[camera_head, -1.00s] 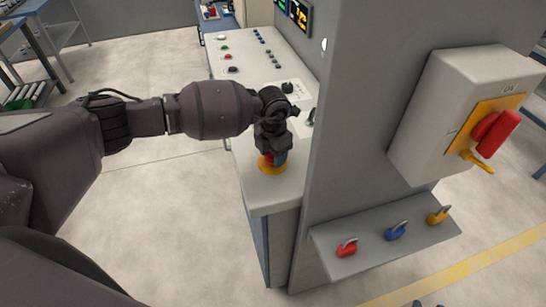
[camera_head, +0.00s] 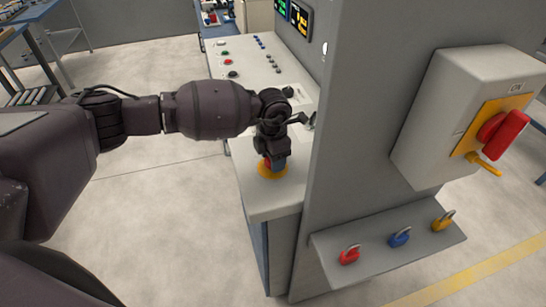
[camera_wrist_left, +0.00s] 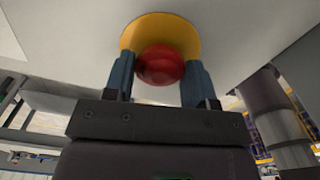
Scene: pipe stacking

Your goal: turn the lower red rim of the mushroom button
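The red mushroom button (camera_wrist_left: 160,66) sits on a round yellow plate (camera_head: 264,172) at the near end of the grey console. My left gripper (camera_head: 273,163) reaches down to it, its blue fingers on either side of the red part. In the left wrist view, the gripper (camera_wrist_left: 159,80) has a finger at each side of the button, with no clear gap. The yellow plate (camera_wrist_left: 160,27) lies beyond the fingertips. The lower rim cannot be told apart from the rest of the red part. My right gripper is not in view.
A tall grey panel (camera_head: 360,130) rises right beside the button. It carries a switch box with a red rotary handle (camera_head: 503,132) and a shelf with red, blue and yellow padlocks (camera_head: 400,237). Small buttons (camera_head: 228,62) line the console's far part. Open floor lies left.

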